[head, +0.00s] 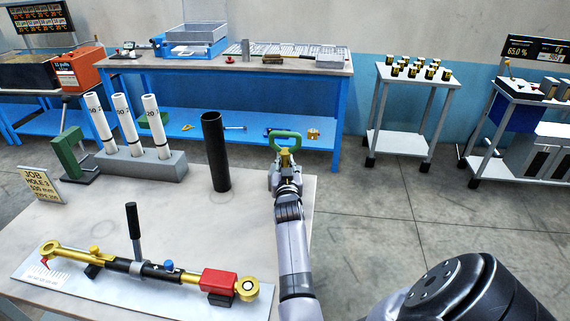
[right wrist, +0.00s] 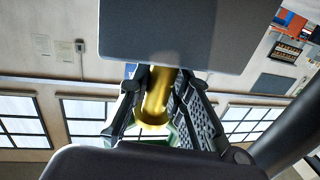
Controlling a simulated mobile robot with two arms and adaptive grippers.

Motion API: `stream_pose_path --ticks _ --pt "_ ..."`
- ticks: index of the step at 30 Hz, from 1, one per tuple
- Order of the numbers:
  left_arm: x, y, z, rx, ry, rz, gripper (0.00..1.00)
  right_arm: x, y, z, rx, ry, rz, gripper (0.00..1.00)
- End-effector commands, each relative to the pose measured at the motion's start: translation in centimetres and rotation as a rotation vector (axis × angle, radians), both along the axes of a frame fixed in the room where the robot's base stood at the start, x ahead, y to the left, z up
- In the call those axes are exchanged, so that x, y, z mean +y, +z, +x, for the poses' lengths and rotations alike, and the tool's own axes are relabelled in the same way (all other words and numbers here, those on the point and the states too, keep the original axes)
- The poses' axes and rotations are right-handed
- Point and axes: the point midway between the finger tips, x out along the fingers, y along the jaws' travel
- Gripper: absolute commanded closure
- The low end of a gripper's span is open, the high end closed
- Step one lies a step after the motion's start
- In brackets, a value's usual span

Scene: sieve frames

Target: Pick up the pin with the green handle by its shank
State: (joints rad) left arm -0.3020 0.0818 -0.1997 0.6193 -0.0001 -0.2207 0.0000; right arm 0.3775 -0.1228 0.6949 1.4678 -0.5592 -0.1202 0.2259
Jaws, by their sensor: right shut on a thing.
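The pin with the green handle (head: 286,137) is up at the far right edge of the near table in the head view, its green loop above my right gripper. My right gripper (head: 284,162) is shut on the pin. In the right wrist view the gold shank (right wrist: 156,104) lies between the two fingers of the right gripper (right wrist: 160,108), with a little green showing behind it. The fingers hide part of the shank. My left gripper is in neither view.
On the near table (head: 250,235) stand a black tube (head: 215,150), a grey rack (head: 140,166) with white tubes, a green stand (head: 72,155) and a job sign (head: 43,187). A gold-ended bar tool (head: 150,268) lies in front. A blue bench (head: 230,110) stands behind.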

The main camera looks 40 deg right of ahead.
Motion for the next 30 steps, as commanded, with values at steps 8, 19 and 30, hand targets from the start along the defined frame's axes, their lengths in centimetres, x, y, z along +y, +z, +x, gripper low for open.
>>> stream_pose_path --ticks 8,19,30 --pt "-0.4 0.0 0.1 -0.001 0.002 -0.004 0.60 0.0 0.4 0.1 -0.006 0.000 -0.005 1.00" --pt "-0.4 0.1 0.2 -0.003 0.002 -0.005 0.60 -0.1 0.7 0.1 -0.011 0.000 -0.008 1.00" --pt "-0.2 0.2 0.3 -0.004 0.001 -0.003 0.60 -0.1 3.2 0.0 -0.010 0.000 -0.010 1.00"
